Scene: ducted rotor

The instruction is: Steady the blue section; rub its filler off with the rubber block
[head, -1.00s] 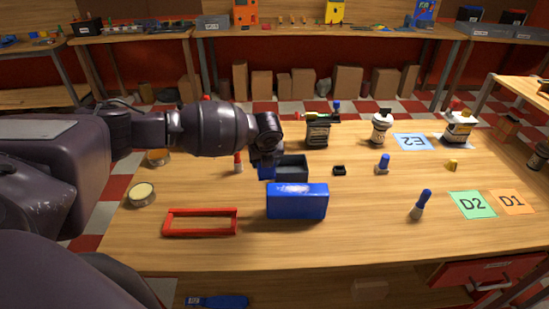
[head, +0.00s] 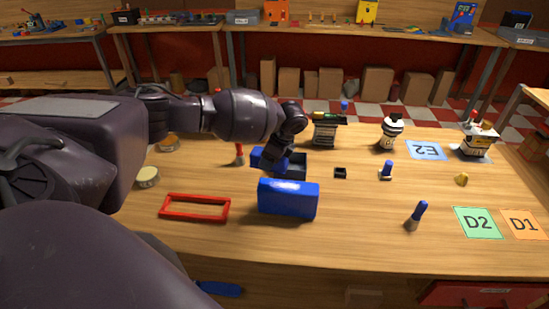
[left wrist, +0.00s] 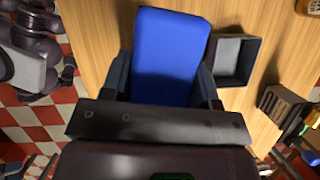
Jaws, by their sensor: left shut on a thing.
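My right gripper is not in view.
The dark tray (head: 298,172) is close to the held section. A red frame (head: 195,217) lies at front left. A blue-handled brush (head: 416,215) and the D2 card (head: 477,222) are at right. Bottles stand at the back. The table between the front block and brush is clear.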

